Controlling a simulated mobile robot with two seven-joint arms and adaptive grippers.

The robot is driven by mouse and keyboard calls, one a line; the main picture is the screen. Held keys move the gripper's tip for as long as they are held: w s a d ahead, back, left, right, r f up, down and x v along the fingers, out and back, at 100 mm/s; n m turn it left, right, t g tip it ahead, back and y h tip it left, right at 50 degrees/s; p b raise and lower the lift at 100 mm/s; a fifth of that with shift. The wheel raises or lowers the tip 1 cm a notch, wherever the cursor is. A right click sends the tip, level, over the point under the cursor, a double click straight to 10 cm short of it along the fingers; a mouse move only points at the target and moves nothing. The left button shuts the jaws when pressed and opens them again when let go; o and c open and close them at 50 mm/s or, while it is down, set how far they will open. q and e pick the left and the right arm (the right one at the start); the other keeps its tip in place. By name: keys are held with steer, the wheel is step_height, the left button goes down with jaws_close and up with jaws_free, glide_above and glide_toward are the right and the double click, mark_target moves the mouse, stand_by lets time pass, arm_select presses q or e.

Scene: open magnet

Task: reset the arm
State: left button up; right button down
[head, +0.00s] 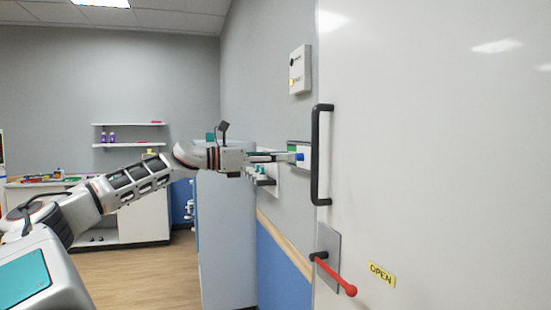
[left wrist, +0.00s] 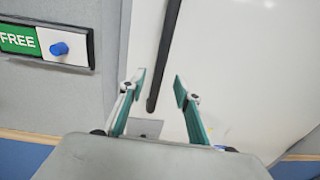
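My left arm comes in from the left in the head view and stretches toward the wall. My left gripper (head: 284,156) is at its end, near the sign with the blue knob (head: 300,156). My right gripper is in neither view.
A white door fills the right, with a black vertical handle (head: 316,155), a red lever (head: 336,276) and a yellow OPEN label (head: 382,274). A switch box (head: 300,70) hangs on the wall. A grey cabinet (head: 226,240) stands below the arm. Wooden floor (head: 150,275) is clear at left.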

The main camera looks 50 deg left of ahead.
arm_select(q)
steer(key=shift+v, duration=0.8)
